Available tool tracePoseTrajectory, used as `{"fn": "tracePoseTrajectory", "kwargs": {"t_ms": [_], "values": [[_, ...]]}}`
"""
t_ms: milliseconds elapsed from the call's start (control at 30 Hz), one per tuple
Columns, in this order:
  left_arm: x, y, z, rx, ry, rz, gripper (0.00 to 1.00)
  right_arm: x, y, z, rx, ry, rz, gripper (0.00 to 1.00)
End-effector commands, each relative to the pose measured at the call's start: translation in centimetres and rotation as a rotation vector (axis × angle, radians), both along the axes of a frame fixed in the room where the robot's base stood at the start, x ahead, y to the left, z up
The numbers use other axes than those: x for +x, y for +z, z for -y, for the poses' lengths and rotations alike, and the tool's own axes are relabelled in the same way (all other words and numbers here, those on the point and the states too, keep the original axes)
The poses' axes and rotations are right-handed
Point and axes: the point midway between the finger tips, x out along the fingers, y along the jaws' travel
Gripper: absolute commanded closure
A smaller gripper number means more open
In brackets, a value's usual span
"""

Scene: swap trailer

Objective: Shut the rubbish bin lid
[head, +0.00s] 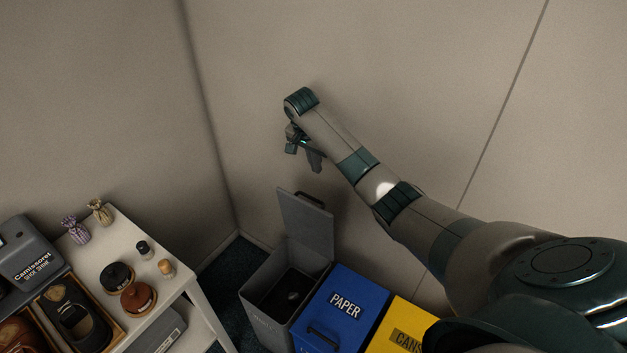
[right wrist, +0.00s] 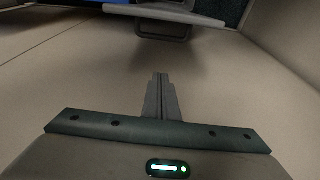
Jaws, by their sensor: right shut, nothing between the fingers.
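The grey rubbish bin (head: 262,324) stands against the corner, with dark contents visible inside. Its grey lid (head: 304,224) is raised upright at the back, with a dark handle (head: 310,199) at its upper edge. My right gripper (head: 315,168) is above the lid, near the wall, pointing down; it is shut and empty. A gap shows between its fingertips and the lid. In the right wrist view the shut fingers (right wrist: 160,78) point toward the lid edge (right wrist: 180,18) and handle (right wrist: 163,34) at the top. My left gripper is not in view.
A blue PAPER bin (head: 360,302) and a yellow CANS bin (head: 402,326) stand right of the grey bin, both closed. A white table (head: 122,233) with shoes, jars and small sacks is at the left. Walls stand close behind.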

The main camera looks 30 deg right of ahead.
Motion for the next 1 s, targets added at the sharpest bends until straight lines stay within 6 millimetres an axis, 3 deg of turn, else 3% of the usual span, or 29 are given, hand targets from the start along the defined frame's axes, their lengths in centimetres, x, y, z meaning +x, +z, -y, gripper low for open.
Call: {"fn": "tracePoseTrajectory", "kwargs": {"t_ms": [267, 800, 1000], "values": [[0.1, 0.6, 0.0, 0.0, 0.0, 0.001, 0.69, 0.1, -2.1, 0.5, 0.0, -0.001, -0.004, 1.0], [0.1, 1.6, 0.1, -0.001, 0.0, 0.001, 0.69, 0.8, -9.5, 2.2, 0.001, 0.0, -0.003, 1.0], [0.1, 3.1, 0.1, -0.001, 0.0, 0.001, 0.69, 0.1, -9.1, 0.3, 0.001, 0.002, -0.001, 1.0]]}}
